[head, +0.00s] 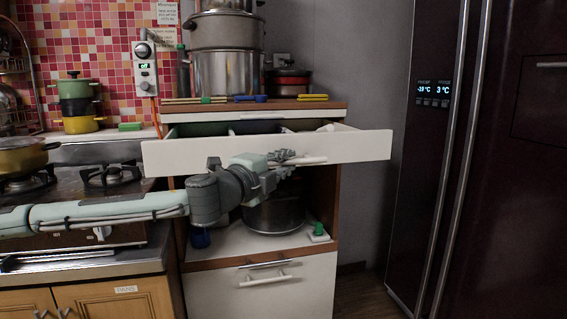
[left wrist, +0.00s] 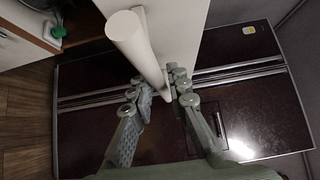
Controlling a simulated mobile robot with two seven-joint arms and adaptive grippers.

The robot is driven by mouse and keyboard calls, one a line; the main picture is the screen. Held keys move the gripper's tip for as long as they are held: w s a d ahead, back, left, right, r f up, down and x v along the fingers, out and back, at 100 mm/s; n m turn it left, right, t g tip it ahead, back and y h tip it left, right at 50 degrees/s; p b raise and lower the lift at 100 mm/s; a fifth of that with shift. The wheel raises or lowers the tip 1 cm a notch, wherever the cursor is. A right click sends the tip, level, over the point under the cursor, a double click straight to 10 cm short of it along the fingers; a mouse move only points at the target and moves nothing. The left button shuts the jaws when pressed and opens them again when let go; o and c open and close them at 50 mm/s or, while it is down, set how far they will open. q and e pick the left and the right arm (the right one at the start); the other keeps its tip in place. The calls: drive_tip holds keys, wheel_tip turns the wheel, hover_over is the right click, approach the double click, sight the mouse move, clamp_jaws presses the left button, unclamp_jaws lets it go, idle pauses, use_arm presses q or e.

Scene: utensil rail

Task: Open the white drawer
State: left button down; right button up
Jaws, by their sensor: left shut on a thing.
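The white drawer (head: 350,147) is under the cabinet top and stands pulled out, with its open inside showing above its front. Its white bar handle (head: 311,160) sticks out from the front panel. My left gripper (head: 285,158) is at the handle in the head view and is shut on it. In the left wrist view the handle (left wrist: 130,38) runs between the two fingers of the gripper (left wrist: 160,90), beside the white drawer front (left wrist: 178,28). The fingers hide part of the handle. My right gripper is in neither view.
Below are an open shelf with a dark pot (head: 273,213) and a shut lower drawer (head: 305,290). Large pots (head: 226,72) stand on the cabinet top. A stove (head: 75,185) is at left, a dark fridge (head: 500,180) at right. Floor shows between cabinet and fridge.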

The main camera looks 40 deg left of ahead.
use_arm(q)
drive_tip(key=shift+s+d, duration=0.1)
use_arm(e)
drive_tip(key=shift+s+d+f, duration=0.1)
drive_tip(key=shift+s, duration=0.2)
use_arm(q)
drive_tip(key=c, duration=1.7)
unclamp_jaws()
drive_tip(key=shift+o, duration=1.3)
drive_tip(key=shift+s, duration=0.55)
drive_tip(key=s, duration=0.6)
drive_tip(key=shift+s+d, duration=0.2)
drive_tip(key=shift+d, duration=0.1)
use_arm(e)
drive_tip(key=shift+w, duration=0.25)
